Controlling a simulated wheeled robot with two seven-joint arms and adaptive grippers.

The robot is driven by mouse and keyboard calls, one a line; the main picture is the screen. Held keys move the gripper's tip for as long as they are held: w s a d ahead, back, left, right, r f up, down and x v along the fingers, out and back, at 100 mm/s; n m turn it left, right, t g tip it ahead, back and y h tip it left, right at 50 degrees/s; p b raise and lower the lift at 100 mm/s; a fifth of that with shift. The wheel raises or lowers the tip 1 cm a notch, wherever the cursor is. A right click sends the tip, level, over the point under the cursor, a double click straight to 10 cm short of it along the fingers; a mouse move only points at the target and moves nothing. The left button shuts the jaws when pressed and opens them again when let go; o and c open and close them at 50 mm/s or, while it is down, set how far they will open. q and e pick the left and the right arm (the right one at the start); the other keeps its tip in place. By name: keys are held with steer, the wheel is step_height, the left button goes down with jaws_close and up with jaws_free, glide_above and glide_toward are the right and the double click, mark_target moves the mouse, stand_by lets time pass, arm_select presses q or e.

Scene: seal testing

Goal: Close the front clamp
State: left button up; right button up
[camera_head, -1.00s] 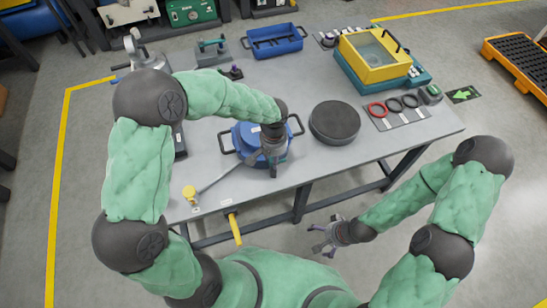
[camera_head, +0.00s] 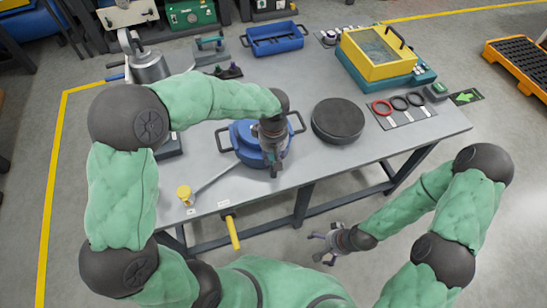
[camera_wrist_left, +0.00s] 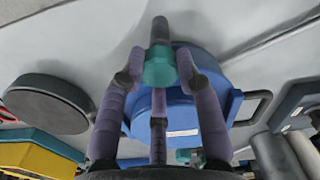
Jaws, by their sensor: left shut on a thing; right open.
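A round blue vessel (camera_head: 243,147) with dark side handles stands near the table's front edge, partly hidden by my left arm. My left gripper (camera_head: 275,168) is at its front side. In the left wrist view the fingers (camera_wrist_left: 160,72) are closed around the front clamp's handle (camera_wrist_left: 160,66), a teal piece with a grey end, beside the blue body (camera_wrist_left: 186,108). The rest of the clamp is hidden by the fingers, so its angle is hard to tell. My right gripper (camera_head: 322,243) is open and empty, low in front of the table.
A dark round disc (camera_head: 337,121) lies right of the vessel. A rod with a yellow knob (camera_head: 184,194) lies front left. A metal pot (camera_head: 150,66) stands back left.

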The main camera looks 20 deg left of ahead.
arm_select(q)
steer(key=n+b, duration=0.1)
steer(key=n, duration=0.2)
steer(key=shift+n+b, duration=0.3)
steer(key=shift+n, duration=0.6)
steer(key=o, duration=1.1)
steer(key=shift+c, duration=0.2)
